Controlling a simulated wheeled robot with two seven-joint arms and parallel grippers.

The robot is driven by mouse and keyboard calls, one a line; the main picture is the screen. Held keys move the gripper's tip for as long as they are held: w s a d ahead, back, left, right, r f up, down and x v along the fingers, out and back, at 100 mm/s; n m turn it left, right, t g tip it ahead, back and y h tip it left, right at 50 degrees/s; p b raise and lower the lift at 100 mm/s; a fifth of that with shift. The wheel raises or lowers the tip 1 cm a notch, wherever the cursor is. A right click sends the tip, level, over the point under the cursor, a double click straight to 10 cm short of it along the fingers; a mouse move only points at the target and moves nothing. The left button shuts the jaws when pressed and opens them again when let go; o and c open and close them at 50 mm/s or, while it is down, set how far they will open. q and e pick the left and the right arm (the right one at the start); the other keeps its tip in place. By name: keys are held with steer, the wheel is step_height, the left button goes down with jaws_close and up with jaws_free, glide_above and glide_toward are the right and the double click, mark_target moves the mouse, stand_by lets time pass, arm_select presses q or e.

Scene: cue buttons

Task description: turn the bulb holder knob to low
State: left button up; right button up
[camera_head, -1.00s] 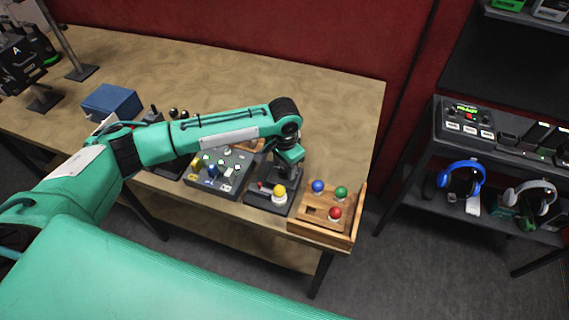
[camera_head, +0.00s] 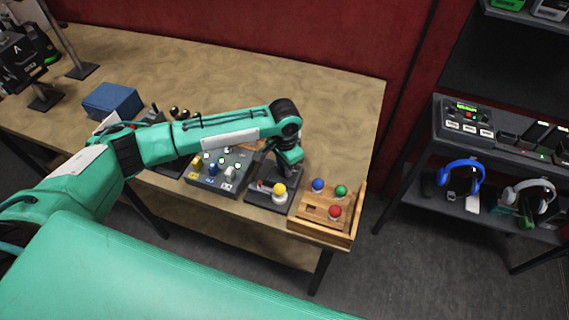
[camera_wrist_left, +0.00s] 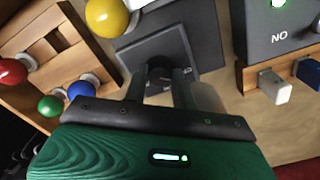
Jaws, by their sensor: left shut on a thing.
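The bulb holder (camera_head: 258,197) is a dark base near the front edge of the table with a yellow bulb (camera_head: 279,189) upright on it. In the left wrist view the yellow bulb (camera_wrist_left: 108,17) is at the top, beside the grey plate (camera_wrist_left: 120,50) of the holder. The dark knob (camera_wrist_left: 159,70) stands on this plate. My left gripper (camera_wrist_left: 158,85) is over the holder, shut on the knob with a finger on each side. Its fingertips are largely hidden by the wrist in the head view. The knob's setting marks are not readable. My right gripper is out of view.
A wooden tray (camera_head: 344,236) with blue, green and red balls stands right of the holder. A grey button box (camera_head: 212,182) is close on its left. A blue box (camera_head: 112,101) lies further left.

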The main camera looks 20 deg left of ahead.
arm_select(q)
steer(key=shift+r+m+p, duration=0.2)
steer(key=shift+m+p, duration=0.6)
steer(key=shift+m, duration=0.2)
steer(key=m+p, duration=0.1)
steer(key=m, duration=0.1)
steer(key=shift+m, duration=0.4)
steer(key=m+p, duration=0.1)
steer(key=m, duration=0.2)
steer(key=shift+f+p, duration=0.1)
steer(key=shift+p, duration=0.2)
steer(key=shift+w+m, duration=0.1)
steer(key=shift+m, duration=1.4)
steer(key=shift+p, duration=0.3)
steer(key=o, duration=1)
